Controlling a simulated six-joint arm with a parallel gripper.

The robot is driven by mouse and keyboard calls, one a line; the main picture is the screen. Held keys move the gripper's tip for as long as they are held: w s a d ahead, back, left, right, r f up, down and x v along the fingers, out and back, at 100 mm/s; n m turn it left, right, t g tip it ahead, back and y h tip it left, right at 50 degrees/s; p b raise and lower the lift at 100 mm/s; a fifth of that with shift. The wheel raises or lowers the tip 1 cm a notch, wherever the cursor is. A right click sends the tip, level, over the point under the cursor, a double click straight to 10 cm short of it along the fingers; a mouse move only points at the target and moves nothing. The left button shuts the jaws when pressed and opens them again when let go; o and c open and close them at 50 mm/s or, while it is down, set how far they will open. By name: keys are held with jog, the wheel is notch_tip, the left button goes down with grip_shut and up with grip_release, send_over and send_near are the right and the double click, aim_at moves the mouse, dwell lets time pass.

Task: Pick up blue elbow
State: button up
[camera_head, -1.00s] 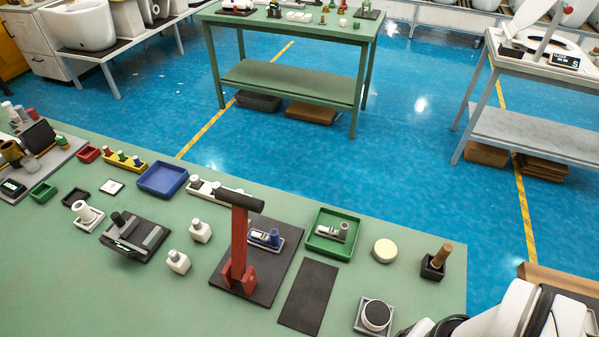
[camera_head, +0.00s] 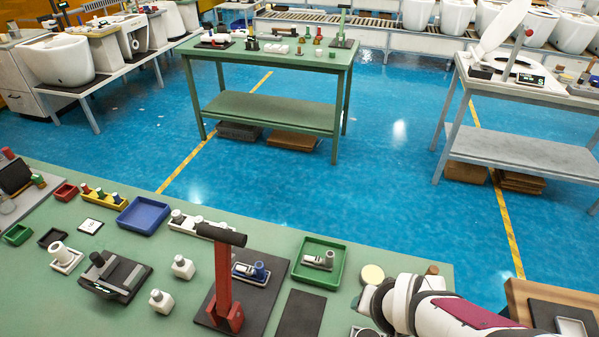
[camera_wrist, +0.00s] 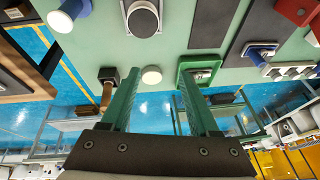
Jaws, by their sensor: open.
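The blue elbow (camera_head: 261,270) sits in a shallow tray on a dark mat, just right of the red stand in the head view. The fingers are not clear in the head view, where my white arm enters from the lower right.
The red stand (camera_head: 227,285) with a black crossbar rises beside the elbow. A green tray (camera_head: 338,277) holds a grey part; a dark pad (camera_head: 298,314) lies in front. A blue tray (camera_head: 143,216) stands left. Another blue part (camera_wrist: 72,10) shows at the wrist view's upper left.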

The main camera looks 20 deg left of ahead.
jog(key=w+a+f+n+t+y, duration=0.25)
jog(key=w+a+f+n, duration=0.2)
jog(key=w+a, duration=0.3)
jog(key=n+t+y, duration=0.3)
jog(key=n+y, duration=0.3)
send_near(261, 270)
jog(key=x, duration=0.3)
jog(key=shift+w+a+f, duration=0.15)
jog(key=shift+w+a, duration=0.05)
jog(key=shift+w, duration=0.05)
jog(key=x, duration=0.7)
jog(key=shift+a, duration=0.1)
grip_shut()
